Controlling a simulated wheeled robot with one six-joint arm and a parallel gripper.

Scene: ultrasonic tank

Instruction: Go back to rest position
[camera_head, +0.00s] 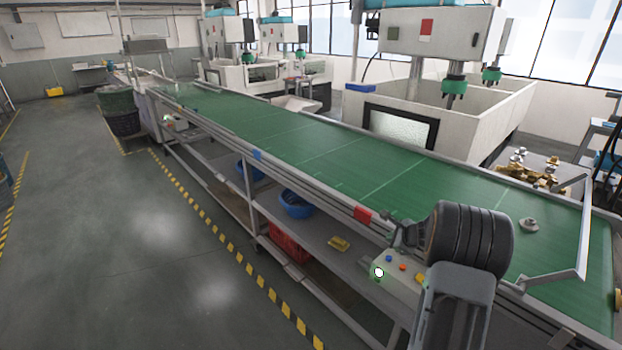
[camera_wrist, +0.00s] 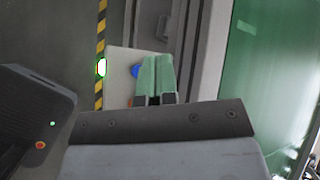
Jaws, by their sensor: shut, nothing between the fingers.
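My gripper (camera_wrist: 155,76) shows in the wrist view with its two pale green fingers side by side, shut and empty. The fingers are in front of a light control box (camera_wrist: 117,62) and hide part of it. I cannot tell the distance between fingertips and box. The box also shows in the head view (camera_head: 408,282), with a lit green-white button (camera_head: 379,272), a blue button (camera_head: 389,259) and a red button (camera_head: 403,267). In the head view my arm stands in front of the box's right part, and the gripper's fingers cannot be made out.
A long green conveyor (camera_head: 330,150) runs beside my arm, with a small metal part (camera_head: 528,225) on it. A white angled guide bar (camera_head: 584,235) crosses its near end. Blue bins (camera_head: 296,204) sit on the shelf below. The floor (camera_head: 130,240) at the left is clear.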

